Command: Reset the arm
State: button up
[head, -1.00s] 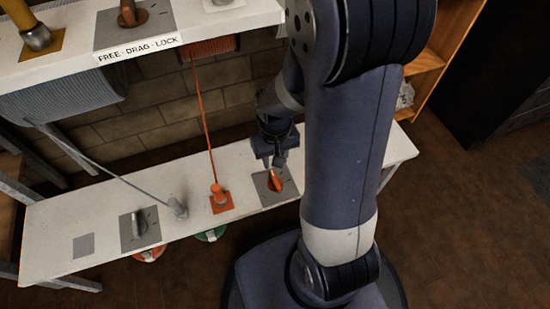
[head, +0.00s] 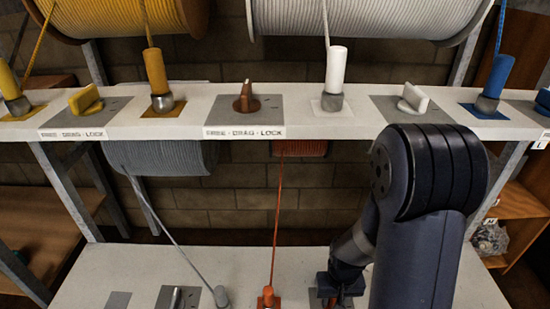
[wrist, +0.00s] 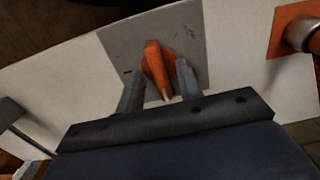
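My gripper (wrist: 160,78) points down at an orange lever (wrist: 156,68) on a grey plate (wrist: 120,45) on the lower white shelf. In the wrist view its two grey fingers stand apart, one on each side of the lever, with small gaps showing. I cannot tell whether either finger touches it. In the head view my gripper (head: 340,290) is low at the bottom edge, and my arm and the picture edge hide most of the lever there.
The upper shelf (head: 345,128) holds yellow, white and blue cable ends and several levers. A grey cable end (head: 221,297) and an orange cable end (head: 268,297) stand on the lower shelf, left of my gripper. Cable spools (head: 115,20) hang behind.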

dwell(0.4)
notch_tip(320, 180, up, 11)
jog(key=p, duration=0.6)
notch_tip(320, 180, down, 12)
jog(key=b, duration=0.6)
jog(key=shift+r, duration=0.2)
jog(key=shift+r+m, duration=0.3)
jog(key=shift+m, duration=0.6)
jog(key=m+b, duration=0.2)
jog(key=m, duration=0.5)
notch_tip(320, 180, up, 11)
jog(key=s+p, duration=0.1)
jog(key=p, duration=0.3)
jog(key=shift+s+a+p, duration=0.3)
jog(key=shift+s+a, duration=0.05)
